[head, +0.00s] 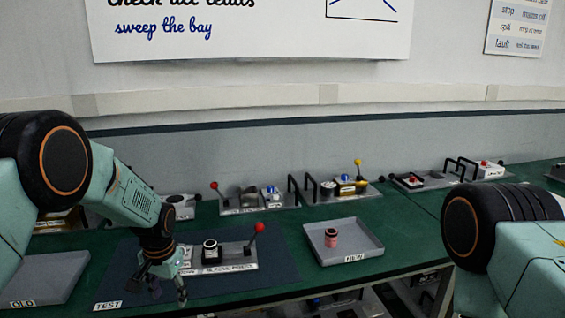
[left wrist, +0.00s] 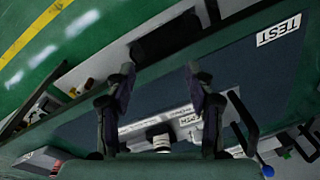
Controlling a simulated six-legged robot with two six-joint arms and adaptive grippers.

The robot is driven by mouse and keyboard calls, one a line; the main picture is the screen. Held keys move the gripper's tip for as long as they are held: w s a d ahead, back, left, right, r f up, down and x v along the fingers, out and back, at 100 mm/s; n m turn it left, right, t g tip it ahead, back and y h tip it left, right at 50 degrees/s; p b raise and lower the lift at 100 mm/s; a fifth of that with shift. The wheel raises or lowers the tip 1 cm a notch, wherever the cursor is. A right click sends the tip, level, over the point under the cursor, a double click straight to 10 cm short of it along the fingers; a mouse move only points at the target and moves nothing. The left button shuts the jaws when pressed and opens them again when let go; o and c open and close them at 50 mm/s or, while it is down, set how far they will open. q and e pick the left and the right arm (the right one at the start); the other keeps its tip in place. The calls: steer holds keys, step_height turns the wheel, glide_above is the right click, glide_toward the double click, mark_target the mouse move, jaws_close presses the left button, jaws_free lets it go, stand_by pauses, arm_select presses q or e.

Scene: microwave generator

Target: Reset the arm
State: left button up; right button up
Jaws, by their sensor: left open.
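My left gripper (head: 160,288) is open and empty, pointing down over the dark TEST mat (head: 273,250), near its front left part. In the left wrist view its two fingers (left wrist: 160,75) are spread apart with nothing between the tips. Just right of it in the head view stands a grey test fixture (head: 238,256) with a red-knobbed lever tilted to the right and a black and white round part (head: 211,250) on it. The gripper partly hides the fixture's left end. My right arm shows at the right edge; its gripper is out of view.
A grey NEW tray (head: 370,243) holds a small reddish cylinder (head: 331,238). The grey OLD tray (head: 50,275) lies at the left and looks empty. Several fixtures with levers and black handles (head: 345,186) line the back. Green bench is clear around the NEW tray.

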arm_select(q)
steer(key=s+d+f+n+t+h+b, duration=0.1)
steer(key=s+d+f+b, duration=0.15)
steer(key=s+f, duration=0.65)
steer(key=s+d+f+n+t+b, duration=0.1)
steer(key=s+f+b, duration=0.3)
steer(key=s+f, duration=0.5)
steer(key=s+f+g+b, duration=0.1)
steer(key=s+f+b, duration=0.2)
steer(key=s, duration=0.5)
steer(key=s+f+g+b, duration=0.1)
steer(key=s+f+b, duration=0.2)
steer(key=s, duration=0.4)
steer(key=s+f+n+g+b, duration=0.1)
steer(key=s+f+b, duration=0.2)
steer(key=s+f, duration=0.2)
steer(key=s, duration=0.3)
steer(key=shift+s+d+f, duration=0.15)
steer(key=shift+s+f, duration=0.1)
steer(key=shift+s, duration=0.05)
